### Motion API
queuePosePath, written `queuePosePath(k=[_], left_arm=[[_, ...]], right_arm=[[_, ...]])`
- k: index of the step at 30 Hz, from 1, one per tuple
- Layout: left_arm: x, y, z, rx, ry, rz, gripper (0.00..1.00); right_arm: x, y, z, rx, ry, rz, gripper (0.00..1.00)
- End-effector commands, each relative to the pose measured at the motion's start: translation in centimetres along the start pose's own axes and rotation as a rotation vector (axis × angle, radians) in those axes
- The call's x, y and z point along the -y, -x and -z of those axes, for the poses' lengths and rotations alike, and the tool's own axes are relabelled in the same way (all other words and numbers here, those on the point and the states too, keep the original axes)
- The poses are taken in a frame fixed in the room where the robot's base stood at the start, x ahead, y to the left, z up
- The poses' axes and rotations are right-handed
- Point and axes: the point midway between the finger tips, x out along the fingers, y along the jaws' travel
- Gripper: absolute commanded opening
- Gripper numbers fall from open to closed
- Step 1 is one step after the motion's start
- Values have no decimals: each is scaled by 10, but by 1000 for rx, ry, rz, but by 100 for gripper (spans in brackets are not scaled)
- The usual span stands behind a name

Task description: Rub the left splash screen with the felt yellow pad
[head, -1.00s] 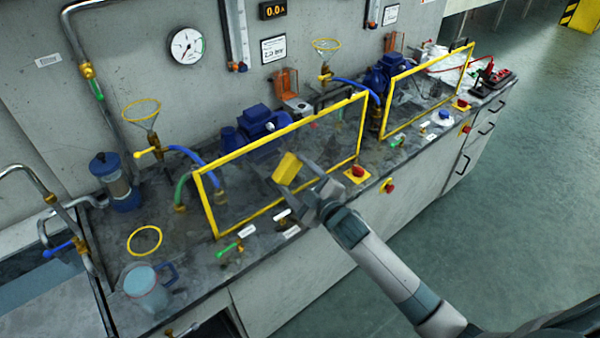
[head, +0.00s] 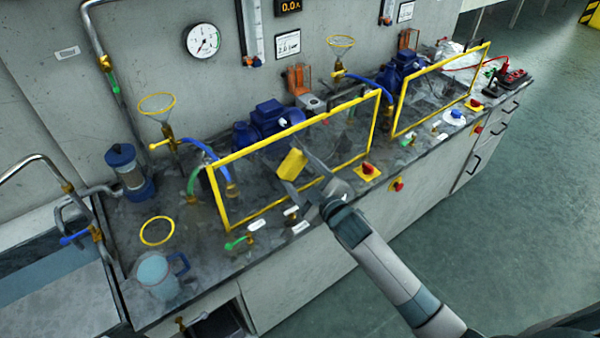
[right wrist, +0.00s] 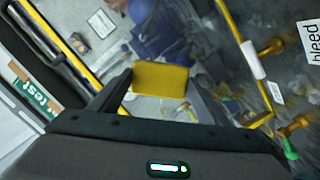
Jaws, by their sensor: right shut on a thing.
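The left splash screen (head: 243,217) is a clear pane in a yellow frame, standing along the front of the bench in the head view. My right gripper (head: 298,172) is shut on the yellow felt pad (head: 291,164), in front of the middle of this screen. In the right wrist view the pad (right wrist: 161,79) sits between the two fingers, with the yellow frame bars (right wrist: 238,50) on either side. I cannot tell whether the pad touches the pane. My left gripper is not in view.
A second yellow-framed screen (head: 398,112) stands to the right. Red emergency knobs (head: 367,168), small valves and labels line the bench's front edge. A jug (head: 157,277) and a yellow ring (head: 157,231) are at the left. Blue pumps (head: 268,122) stand behind the left screen.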

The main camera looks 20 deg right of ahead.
Motion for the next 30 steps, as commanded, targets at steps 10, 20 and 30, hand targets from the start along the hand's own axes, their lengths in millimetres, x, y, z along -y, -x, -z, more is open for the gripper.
queuePosePath(k=[10,20,30], left_arm=[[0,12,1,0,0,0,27],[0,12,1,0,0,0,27],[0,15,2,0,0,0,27]], right_arm=[[-10,0,10,-3,1,-2,52],[-12,0,8,-3,1,-2,52],[-29,-1,-8,-1,3,-3,52]])
